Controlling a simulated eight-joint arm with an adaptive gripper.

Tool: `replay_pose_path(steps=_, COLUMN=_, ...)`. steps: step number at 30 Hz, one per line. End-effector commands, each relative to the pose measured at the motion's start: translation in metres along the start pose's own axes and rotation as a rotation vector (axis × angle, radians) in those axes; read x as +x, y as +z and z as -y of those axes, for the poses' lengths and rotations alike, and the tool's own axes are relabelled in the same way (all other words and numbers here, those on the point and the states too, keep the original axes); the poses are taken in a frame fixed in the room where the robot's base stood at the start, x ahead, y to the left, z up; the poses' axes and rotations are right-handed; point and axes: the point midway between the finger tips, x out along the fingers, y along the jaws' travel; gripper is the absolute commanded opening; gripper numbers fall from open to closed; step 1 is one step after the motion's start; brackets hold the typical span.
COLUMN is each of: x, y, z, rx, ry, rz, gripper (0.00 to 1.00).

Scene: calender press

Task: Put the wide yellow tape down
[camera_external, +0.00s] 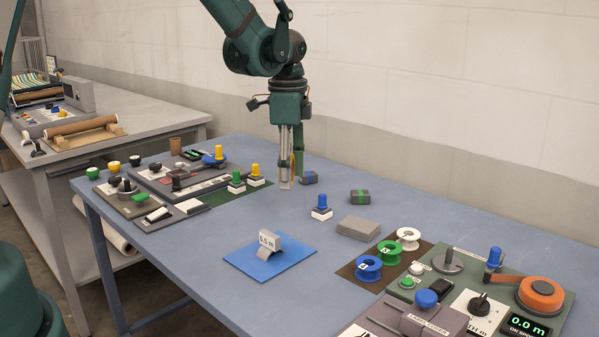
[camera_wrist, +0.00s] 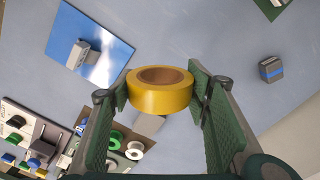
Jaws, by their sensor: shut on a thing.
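The wide yellow tape (camera_wrist: 160,99) is a yellow roll with a brown core. In the wrist view it sits between the two green finger pads of my gripper (camera_wrist: 160,88), which is shut on it. In the external view my gripper (camera_external: 290,184) points straight down over the back of the blue table (camera_external: 210,250). Only a thin yellowish edge of the tape shows there, mostly hidden by the fingers. The tape appears to be off the table; its exact height is hard to tell.
A block with a blue band (camera_external: 308,177) is just right of my gripper; a green-banded block (camera_external: 359,196) is farther right. Stamps (camera_external: 255,175) stand to the left. A blue mat with a 5.0 m sign (camera_external: 268,241), a grey pad (camera_external: 358,228) and spools (camera_external: 368,268) are nearer the front.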

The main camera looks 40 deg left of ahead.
Motion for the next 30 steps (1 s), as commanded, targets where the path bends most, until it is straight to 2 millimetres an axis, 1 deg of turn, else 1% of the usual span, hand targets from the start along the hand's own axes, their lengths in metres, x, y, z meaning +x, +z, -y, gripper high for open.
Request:
replay_pose_path(steps=1, x=0.000, y=0.011, z=0.013, rx=-0.021, ry=0.000, rz=0.000, gripper=0.35)
replay_pose_path(steps=3, x=0.000, y=0.023, z=0.027, rx=-0.045, ry=0.000, rz=0.000, gripper=0.35)
replay_pose_path(steps=9, x=0.001, y=0.059, z=0.065, rx=-0.107, ry=0.000, rz=0.000, gripper=0.35)
replay_pose_path(steps=12, x=0.001, y=0.075, z=0.078, rx=-0.132, ry=0.000, rz=0.000, gripper=0.35)
replay_pose_path(steps=15, x=0.001, y=0.086, z=0.088, rx=-0.150, ry=0.000, rz=0.000, gripper=0.35)
replay_pose_path(steps=18, x=0.002, y=0.094, z=0.095, rx=-0.162, ry=0.000, rz=0.000, gripper=0.35)
replay_pose_path(steps=21, x=0.002, y=0.097, z=0.098, rx=-0.167, ry=0.000, rz=0.000, gripper=0.35)
replay_pose_path(steps=30, x=0.002, y=0.098, z=0.098, rx=-0.168, ry=0.000, rz=0.000, gripper=0.35)
